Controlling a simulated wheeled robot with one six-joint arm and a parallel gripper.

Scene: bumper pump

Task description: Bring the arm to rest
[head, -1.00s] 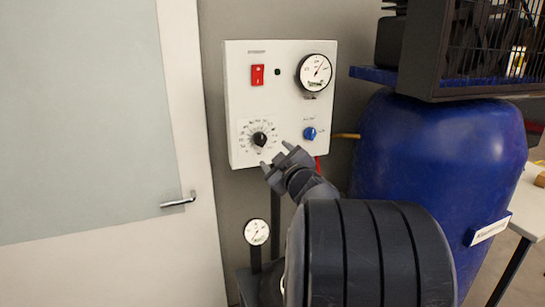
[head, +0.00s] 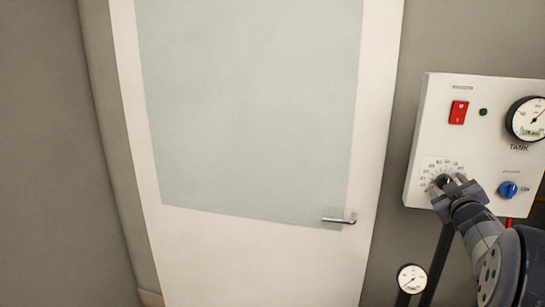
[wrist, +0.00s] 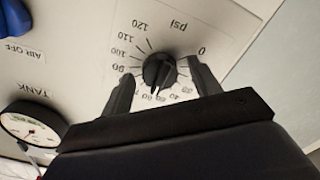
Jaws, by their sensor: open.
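My gripper (head: 448,185) is open and empty in front of the white control panel (head: 425,125). Its two fingertips appear at the psi dial's black knob (head: 442,180) in the head view. In the wrist view my gripper (wrist: 160,82) has one finger on each side of the knob (wrist: 159,70), with gaps between knob and fingers. I cannot tell how far the tips stand off the panel face. The knob's white mark points near the lower numbers in the wrist view, between about 50 and 60. My arm reaches in from the lower right.
The panel carries a red switch (head: 459,112), a tank gauge (head: 527,119) and a blue valve knob (head: 508,190). A small gauge (head: 411,279) stands below. A door with a handle (head: 338,220) fills the middle. Bare wall lies left.

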